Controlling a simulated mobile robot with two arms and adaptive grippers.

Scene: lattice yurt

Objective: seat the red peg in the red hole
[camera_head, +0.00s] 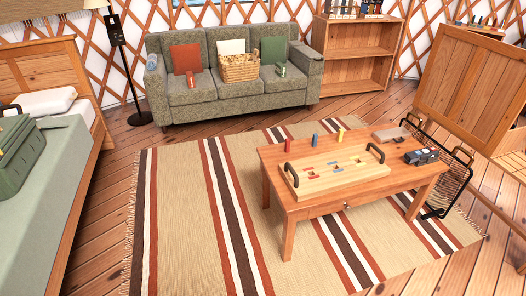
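The red peg (288,145) stands upright at the back left of the low wooden table (330,203). A blue peg (314,140) and a yellow peg (340,135) stand to its right. A pale wooden board (310,186) with a dark handle at each end lies on the table in front of the pegs. Small red, blue and yellowish marks show in its middle. They are too small to tell which one is the red hole. The red peg stands apart from these marks. Neither of my grippers is in view.
A dark boxy object (421,156) and a flat brownish item (391,134) sit at the table's right side. A black wire frame (466,172) stands beyond its right end. The striped rug (190,220) is clear left of the table. A sofa (215,92) stands behind.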

